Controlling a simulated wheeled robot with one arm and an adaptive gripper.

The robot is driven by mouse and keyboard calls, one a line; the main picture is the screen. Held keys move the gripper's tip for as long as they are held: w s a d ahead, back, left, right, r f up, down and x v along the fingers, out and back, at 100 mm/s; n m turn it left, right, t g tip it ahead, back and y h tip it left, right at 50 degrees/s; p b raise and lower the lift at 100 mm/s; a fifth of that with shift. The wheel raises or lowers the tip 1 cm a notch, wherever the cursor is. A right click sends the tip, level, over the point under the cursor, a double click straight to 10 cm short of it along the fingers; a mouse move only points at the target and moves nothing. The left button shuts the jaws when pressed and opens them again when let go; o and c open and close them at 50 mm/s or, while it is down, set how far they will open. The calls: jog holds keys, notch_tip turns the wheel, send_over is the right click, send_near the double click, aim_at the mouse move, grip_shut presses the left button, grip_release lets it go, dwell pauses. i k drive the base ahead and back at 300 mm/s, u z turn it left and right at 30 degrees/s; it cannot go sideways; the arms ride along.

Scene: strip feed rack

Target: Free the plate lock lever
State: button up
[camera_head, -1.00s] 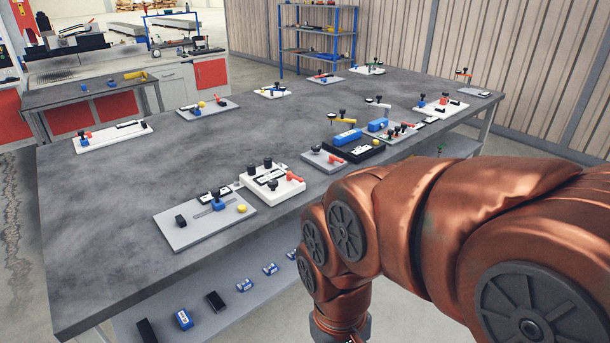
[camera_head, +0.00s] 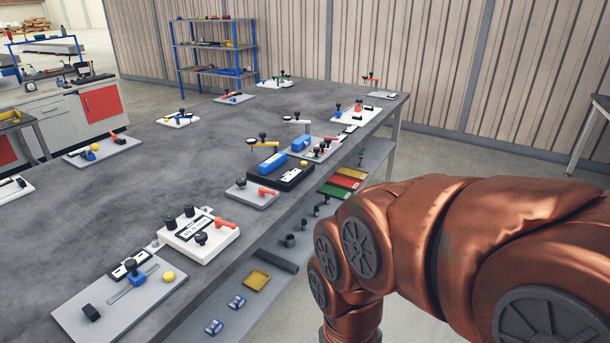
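Several small fixture plates with levers and knobs stand on the grey workbench (camera_head: 130,185). A white block (camera_head: 185,247) with black knobs carries a red lever (camera_head: 225,223). Beyond it, a small grey plate (camera_head: 240,199) has a black knob and another red lever (camera_head: 268,191). A larger grey plate (camera_head: 85,320) at the lower left bears a blue slide part, a black block and a yellow button. I cannot tell which lever is the plate lock lever. My copper arm reaches in from the right, clear of the bench top; my gripper is out of view.
A black tray with a blue block (camera_head: 272,163) and dial gauges stand farther along the bench. A lower shelf holds red, green and yellow bins (camera_head: 345,181) and small parts. A blue-framed rack (camera_head: 215,45) stands behind. Open floor lies right of the bench.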

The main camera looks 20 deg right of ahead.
aim_at(262, 192)
jog(key=z, duration=0.1)
jog(key=i, duration=1.35)
jog(key=u, duration=0.65)
